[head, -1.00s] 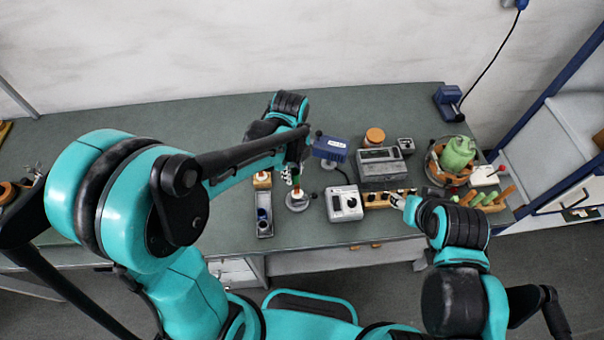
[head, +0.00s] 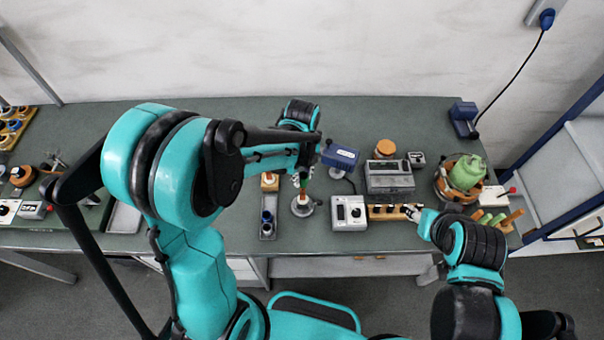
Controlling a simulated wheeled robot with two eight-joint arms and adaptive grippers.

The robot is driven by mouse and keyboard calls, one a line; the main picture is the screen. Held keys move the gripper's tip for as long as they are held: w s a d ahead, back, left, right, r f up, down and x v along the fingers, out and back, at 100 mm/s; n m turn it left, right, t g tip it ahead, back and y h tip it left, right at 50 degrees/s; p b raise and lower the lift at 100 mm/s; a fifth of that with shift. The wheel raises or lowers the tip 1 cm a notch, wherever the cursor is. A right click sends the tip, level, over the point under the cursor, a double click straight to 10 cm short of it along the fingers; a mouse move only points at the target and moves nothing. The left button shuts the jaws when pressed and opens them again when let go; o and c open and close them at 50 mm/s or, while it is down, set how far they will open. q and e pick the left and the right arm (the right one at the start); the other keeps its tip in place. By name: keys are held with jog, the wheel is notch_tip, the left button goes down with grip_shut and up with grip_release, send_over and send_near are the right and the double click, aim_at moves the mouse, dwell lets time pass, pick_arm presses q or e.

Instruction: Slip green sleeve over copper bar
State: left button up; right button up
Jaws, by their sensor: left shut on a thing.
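My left gripper (head: 301,180) is over a small round metal stand (head: 303,207) near the bench's front edge. It is shut on the green sleeve (head: 304,183), of which only a small strip shows. A short reddish copper bar (head: 303,197) stands upright on the stand, just below the sleeve. The sleeve is in line with the bar's top; I cannot tell whether it is around the bar or just above it. My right gripper (head: 412,212) is at the right end of a wooden rack (head: 385,213); its fingers are too small to read.
A blue device (head: 340,157) stands close right of my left gripper. A white box with a dial (head: 348,213) and a grey instrument (head: 389,180) are further right. A dark narrow tray (head: 268,230) lies left of the stand.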

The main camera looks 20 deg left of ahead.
aim_at(302, 183)
pick_arm(q)
jog(key=shift+f+b, duration=0.4)
jog(key=shift+b, duration=0.1)
jog(key=shift+f, duration=0.1)
dwell(0.6)
jog(key=shift+f+b, duration=0.25)
jog(key=shift+b, duration=0.15)
dwell(0.3)
jog(key=shift+f+b, duration=1.25)
jog(key=shift+f, duration=0.15)
jog(key=o, duration=1.1)
